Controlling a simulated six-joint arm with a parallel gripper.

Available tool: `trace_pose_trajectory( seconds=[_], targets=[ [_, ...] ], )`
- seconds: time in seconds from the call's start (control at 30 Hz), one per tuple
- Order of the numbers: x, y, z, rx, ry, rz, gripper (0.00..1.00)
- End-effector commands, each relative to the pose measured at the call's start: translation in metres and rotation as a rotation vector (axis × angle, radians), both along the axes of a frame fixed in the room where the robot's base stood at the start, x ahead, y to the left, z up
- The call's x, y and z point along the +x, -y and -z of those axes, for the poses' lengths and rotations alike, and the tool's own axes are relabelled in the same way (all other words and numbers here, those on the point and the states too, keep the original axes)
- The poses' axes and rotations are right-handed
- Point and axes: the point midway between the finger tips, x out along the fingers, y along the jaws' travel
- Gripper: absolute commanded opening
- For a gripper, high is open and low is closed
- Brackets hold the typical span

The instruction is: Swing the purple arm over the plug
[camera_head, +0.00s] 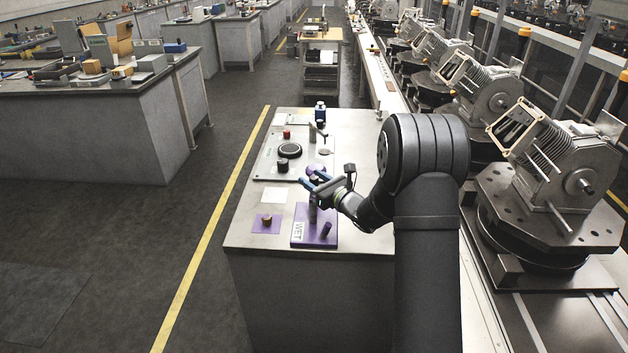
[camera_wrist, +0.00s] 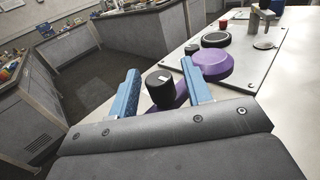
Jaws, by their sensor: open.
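The purple arm shows in the wrist view as a thick purple disc (camera_wrist: 212,65) with a purple bar (camera_wrist: 181,95) beside it. A black knob (camera_wrist: 160,88) with a pale mark stands at the bar. My gripper (camera_wrist: 160,67) is open, with one blue finger on each side of the knob in that view and gaps to both. In the head view my gripper (camera_head: 307,180) is beside the purple disc (camera_head: 315,169), and the knob is hidden or unclear. A short dark cylinder (camera_head: 283,166), possibly the plug, stands left of the disc.
A round black disc (camera_head: 289,150) and a red knob (camera_head: 286,133) sit on the grey plate (camera_head: 264,162). A purple plate marked WET (camera_head: 300,239), with upright posts, lies nearer. A brown cylinder (camera_head: 267,219) stands on a purple square. The table's left strip is mostly clear.

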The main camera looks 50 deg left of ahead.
Motion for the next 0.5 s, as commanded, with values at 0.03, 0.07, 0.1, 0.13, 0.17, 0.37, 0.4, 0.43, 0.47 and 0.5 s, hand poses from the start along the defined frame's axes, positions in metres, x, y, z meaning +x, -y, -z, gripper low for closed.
trace_pose_trajectory(
  seconds=[0.03, 0.07, 0.1, 0.13, 0.17, 0.37, 0.4, 0.43, 0.47, 0.5],
  targets=[
    [0.0, 0.0001, 0.0001, 0.0, 0.0, 0.0, 0.45],
    [0.0, 0.0002, 0.0001, 0.0, 0.0, 0.0, 0.45],
    [0.0, 0.0002, 0.0001, 0.0, 0.0, 0.0, 0.43],
    [0.0, 0.0003, 0.0001, 0.0, 0.0, 0.0, 0.37],
    [0.0, 0.0003, 0.0001, 0.0, 0.0, 0.0, 0.31],
    [0.0001, 0.0004, 0.0001, 0.0, 0.0, 0.0, 0.0],
    [0.0001, 0.0005, 0.0, 0.0, 0.0, 0.0, 0.0],
    [0.0001, 0.0005, 0.0, 0.0, 0.0, 0.0, 0.0],
    [0.0001, 0.0005, 0.0001, 0.0, 0.0, 0.0, 0.0],
    [0.0001, 0.0005, 0.0001, 0.0, 0.0, -0.001, 0.0]
  ],
)
